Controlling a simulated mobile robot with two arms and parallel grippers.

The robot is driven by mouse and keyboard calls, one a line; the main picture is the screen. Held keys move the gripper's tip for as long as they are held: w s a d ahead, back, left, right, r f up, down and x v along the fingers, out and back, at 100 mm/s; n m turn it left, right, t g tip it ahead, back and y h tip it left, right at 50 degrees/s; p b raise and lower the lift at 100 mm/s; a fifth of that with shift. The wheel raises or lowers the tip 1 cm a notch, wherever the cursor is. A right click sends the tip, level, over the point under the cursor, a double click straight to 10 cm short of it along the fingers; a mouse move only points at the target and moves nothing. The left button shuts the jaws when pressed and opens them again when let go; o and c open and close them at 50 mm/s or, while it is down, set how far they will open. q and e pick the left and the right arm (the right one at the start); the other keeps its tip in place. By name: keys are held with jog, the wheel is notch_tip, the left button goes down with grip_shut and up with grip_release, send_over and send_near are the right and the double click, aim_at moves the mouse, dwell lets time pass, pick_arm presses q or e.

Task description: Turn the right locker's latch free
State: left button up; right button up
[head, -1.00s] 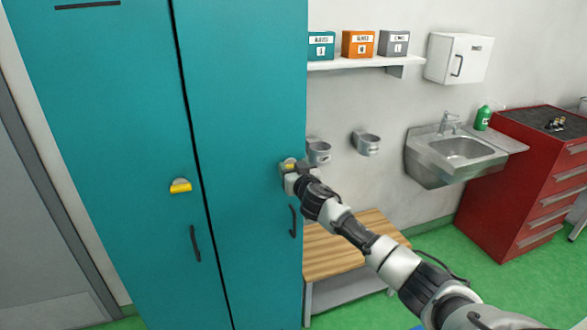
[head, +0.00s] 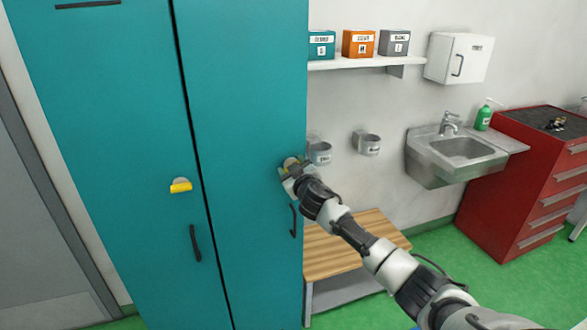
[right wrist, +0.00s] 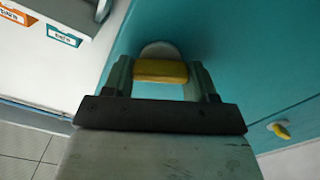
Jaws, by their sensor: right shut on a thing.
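The right locker (head: 245,110) is a tall teal door, and it is closed. Its yellow latch (right wrist: 160,71) sits on a pale round base on the door. My right gripper (head: 292,168) is at this latch and mostly hides it in the head view. In the right wrist view my fingers stand on both sides of the yellow latch, shut on it. The left locker's yellow latch (head: 180,186) lies nearly level on the neighbouring teal door. My left gripper is not in view.
A dark handle (head: 293,220) is below the right latch, close under my arm. A wooden-topped bench (head: 345,256) stands beside the locker. Wall cup holders (head: 320,152) are just right of my gripper. A sink (head: 455,152) and red cabinet (head: 520,190) are farther right.

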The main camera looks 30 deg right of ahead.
jog(key=n, duration=0.6)
jog(key=shift+a+f, duration=0.1)
jog(key=n+p, duration=0.1)
jog(key=n, duration=0.5)
jog(key=shift+f, duration=0.15)
jog(key=shift+n, duration=0.4)
jog(key=o, duration=0.9)
jog(key=shift+b+v, duration=0.9)
jog(key=shift+v, duration=4.5)
jog(key=shift+a, duration=0.1)
